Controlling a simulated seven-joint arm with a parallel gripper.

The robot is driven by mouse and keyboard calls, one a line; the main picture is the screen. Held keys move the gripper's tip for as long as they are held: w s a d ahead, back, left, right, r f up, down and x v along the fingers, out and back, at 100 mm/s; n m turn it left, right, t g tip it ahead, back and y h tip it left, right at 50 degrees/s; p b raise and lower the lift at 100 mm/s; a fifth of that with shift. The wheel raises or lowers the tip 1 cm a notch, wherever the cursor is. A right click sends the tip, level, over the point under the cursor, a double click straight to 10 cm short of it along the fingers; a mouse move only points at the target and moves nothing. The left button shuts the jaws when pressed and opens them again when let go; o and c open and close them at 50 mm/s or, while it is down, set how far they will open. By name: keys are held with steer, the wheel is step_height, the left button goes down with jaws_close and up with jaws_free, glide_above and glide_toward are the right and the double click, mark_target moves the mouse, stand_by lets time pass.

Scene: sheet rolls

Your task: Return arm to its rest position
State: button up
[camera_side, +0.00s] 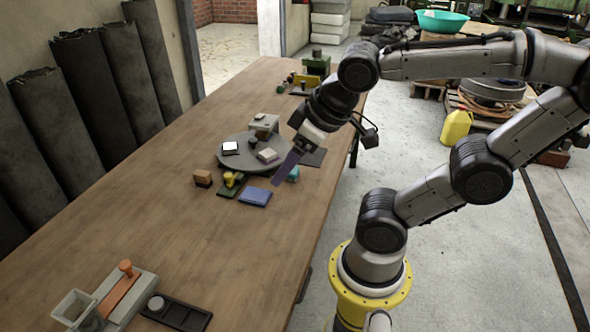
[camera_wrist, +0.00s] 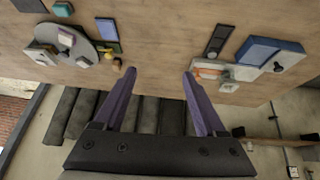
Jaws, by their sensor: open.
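My gripper (camera_side: 287,167) hangs above the wooden table (camera_side: 150,225) near its right edge, over the area of the grey round plate. In the wrist view my gripper (camera_wrist: 160,75) shows two purple fingers spread wide apart with nothing between them. In the side view the fingers overlap, and they hide part of the table behind them. My arm reaches from its yellow base on the right, up and over to the table. The gripper appears to touch nothing.
The grey round plate (camera_side: 232,162) carries small blocks. A blue pad (camera_side: 255,196), a brown block (camera_side: 202,178) and a teal block (camera_side: 293,174) lie nearby. A grey device with an orange lever (camera_side: 122,290) stands at the near end. Dark rolls (camera_side: 92,98) lean along the wall. The table's middle is clear.

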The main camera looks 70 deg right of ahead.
steer(key=shift+s+a+f+y, duration=0.25)
steer(key=shift+s+a+y, duration=0.25)
steer(key=shift+s+a, duration=0.35)
